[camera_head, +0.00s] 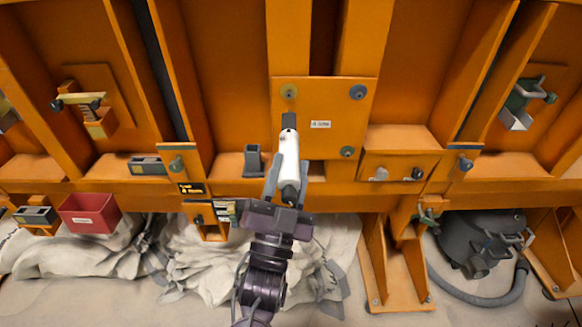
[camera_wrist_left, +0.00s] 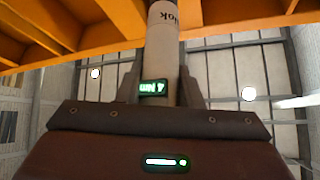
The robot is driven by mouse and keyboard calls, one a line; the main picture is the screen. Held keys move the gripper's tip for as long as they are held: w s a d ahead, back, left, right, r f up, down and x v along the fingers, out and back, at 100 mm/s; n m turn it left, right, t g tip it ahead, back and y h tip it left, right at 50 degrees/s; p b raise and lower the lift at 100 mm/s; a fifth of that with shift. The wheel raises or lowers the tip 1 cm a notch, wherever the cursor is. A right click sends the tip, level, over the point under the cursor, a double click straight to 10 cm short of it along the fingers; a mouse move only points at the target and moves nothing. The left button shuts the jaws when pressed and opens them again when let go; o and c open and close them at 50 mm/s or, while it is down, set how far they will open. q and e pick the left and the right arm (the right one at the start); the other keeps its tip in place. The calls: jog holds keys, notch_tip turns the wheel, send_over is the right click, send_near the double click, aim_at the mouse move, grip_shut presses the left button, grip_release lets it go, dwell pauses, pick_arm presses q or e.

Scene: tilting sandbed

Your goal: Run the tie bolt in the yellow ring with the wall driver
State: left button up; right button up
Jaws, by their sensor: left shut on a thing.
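The yellow ring (camera_head: 289,91) surrounds a dark bolt head at the upper left of an orange plate (camera_head: 322,110). My left gripper (camera_head: 287,174) is shut on the white wall driver (camera_head: 289,152), which points up the picture. The driver's dark nose ends just below the yellow ring in the head view; whether it touches the bolt cannot be told. In the left wrist view the driver (camera_wrist_left: 162,45) stands between the fingers, with a small green-lit display reading about 4 Nm. The bolt is out of that view. My right gripper is not in view.
The same plate has a bluish ring (camera_head: 358,92) and a greenish ring (camera_head: 347,152). A grey holder (camera_head: 253,160) stands left of the driver on the orange ledge. A red bin (camera_head: 90,213) is at the lower left, a grey vacuum (camera_head: 480,240) at the lower right. Orange ribs project either side.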

aim_at(289, 150)
pick_arm(q)
jog(key=shift+r, duration=0.1)
jog(key=shift+w+r, duration=0.1)
jog(key=shift+w, duration=1.1)
jog(key=shift+w+r+b, duration=0.15)
jog(key=shift+w+b, duration=0.2)
jog(key=shift+w, duration=0.7)
jog(key=shift+w+r, duration=0.15)
jog(key=shift+w, duration=0.4)
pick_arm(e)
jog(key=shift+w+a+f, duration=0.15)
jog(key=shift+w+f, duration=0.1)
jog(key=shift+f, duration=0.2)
pick_arm(q)
jog(key=shift+w+r, duration=0.1)
jog(key=shift+w, duration=0.2)
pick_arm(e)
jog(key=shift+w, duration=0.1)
pick_arm(q)
jog(key=shift+w+r, duration=0.15)
jog(key=shift+w, duration=0.15)
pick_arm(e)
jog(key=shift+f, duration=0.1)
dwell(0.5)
